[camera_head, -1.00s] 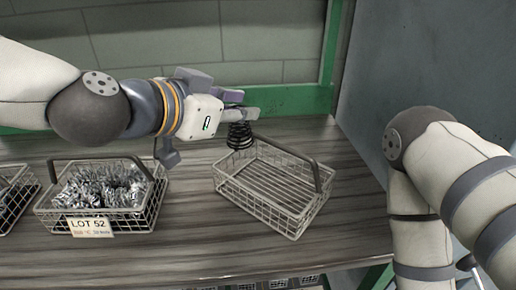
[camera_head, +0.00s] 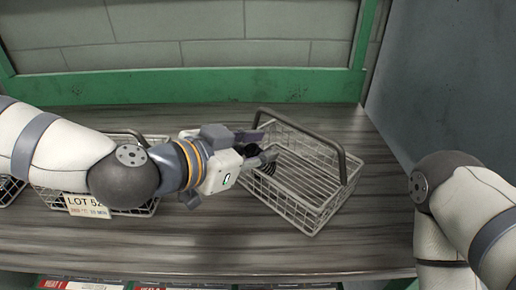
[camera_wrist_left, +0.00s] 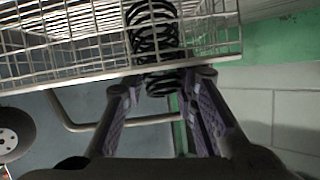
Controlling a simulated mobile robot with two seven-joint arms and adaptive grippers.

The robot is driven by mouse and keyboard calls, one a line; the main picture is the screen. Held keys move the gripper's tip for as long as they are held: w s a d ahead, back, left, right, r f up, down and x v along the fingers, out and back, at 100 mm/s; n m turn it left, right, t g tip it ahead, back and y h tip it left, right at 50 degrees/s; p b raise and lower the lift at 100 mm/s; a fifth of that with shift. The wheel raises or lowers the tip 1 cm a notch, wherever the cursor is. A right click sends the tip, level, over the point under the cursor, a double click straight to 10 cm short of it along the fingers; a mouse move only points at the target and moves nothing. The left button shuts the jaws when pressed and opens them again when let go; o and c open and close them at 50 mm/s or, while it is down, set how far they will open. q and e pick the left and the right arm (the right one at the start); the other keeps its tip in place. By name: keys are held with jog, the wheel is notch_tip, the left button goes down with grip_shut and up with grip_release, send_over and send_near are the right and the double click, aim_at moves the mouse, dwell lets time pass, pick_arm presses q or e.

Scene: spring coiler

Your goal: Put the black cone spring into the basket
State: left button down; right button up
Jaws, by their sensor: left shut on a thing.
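The black cone spring (camera_head: 264,165) is at the left end of the empty wire basket (camera_head: 318,217), partly hidden by my gripper. My left gripper (camera_head: 266,149) is shut on its top, at the basket's left rim. In the left wrist view, the spring (camera_wrist_left: 152,28) shows between the fingertips (camera_wrist_left: 165,80) and continues behind the wire mesh of the basket (camera_wrist_left: 75,68), so its lower part is on the far side of that wall. My right gripper is out of view; only the right arm shows.
A wire basket with a LOT 52 label (camera_head: 87,206) stands to the left, mostly behind my left arm. Part of another basket (camera_head: 10,190) is at the left edge. The empty basket's handle (camera_head: 310,140) arches over it. The wooden bench (camera_head: 190,245) is clear in front.

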pick_arm(q)
jog(key=shift+s+f, duration=0.1)
jog(key=shift+f, duration=0.55)
jog(key=c, duration=1.3)
grip_release()
jog(key=shift+f, duration=0.1)
jog(key=shift+c, duration=0.2)
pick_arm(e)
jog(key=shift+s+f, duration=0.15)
